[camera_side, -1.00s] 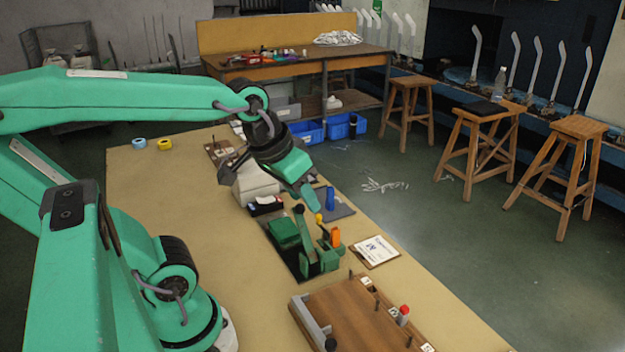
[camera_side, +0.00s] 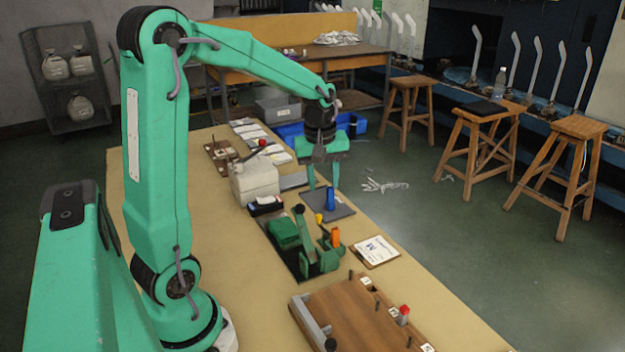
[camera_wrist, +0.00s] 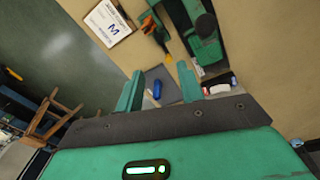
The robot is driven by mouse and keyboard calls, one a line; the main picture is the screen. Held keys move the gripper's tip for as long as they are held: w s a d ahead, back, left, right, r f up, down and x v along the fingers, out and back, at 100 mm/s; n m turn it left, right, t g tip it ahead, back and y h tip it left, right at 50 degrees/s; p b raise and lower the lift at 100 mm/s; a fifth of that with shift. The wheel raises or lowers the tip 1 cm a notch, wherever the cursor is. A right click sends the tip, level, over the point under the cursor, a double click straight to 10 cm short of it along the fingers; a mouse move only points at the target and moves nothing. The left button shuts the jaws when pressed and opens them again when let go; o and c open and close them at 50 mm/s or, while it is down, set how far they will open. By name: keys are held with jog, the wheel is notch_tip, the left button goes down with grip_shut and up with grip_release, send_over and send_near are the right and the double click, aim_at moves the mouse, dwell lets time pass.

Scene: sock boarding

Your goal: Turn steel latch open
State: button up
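I cannot single out a steel latch for certain. A small brown board with fittings (camera_side: 220,151) lies at the far left of the bench in the side view, too small to read. A grey metal bar (camera_side: 311,316) runs along the left edge of the wooden peg board in front. My gripper (camera_side: 323,180) points down above the grey mat (camera_side: 342,211), by the blue cylinder (camera_side: 330,199). Its two fingers are apart with nothing between them. In the wrist view my gripper (camera_wrist: 160,70) is also open, with the blue cylinder (camera_wrist: 157,89) showing beyond the fingers.
A green lever press (camera_side: 308,245) with a black knob and orange part (camera_side: 335,237) stands mid-bench. A pale block (camera_side: 254,180) is left of my gripper. A paper card (camera_side: 374,251) and wooden peg board (camera_side: 365,318) are nearer. The bench's left side is clear.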

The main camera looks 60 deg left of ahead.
aim_at(319, 215)
jog(key=a+f+n, duration=0.1)
jog(key=w+a+f+n, duration=0.1)
jog(key=a+f, duration=0.1)
jog(key=w+a+f+n+g, duration=0.1)
jog(key=a+f, duration=0.1)
jog(key=shift+a+n, duration=0.1)
jog(key=shift+n, duration=0.3)
jog(key=shift+f, duration=0.15)
jog(key=shift+f, duration=3.75)
grip_shut()
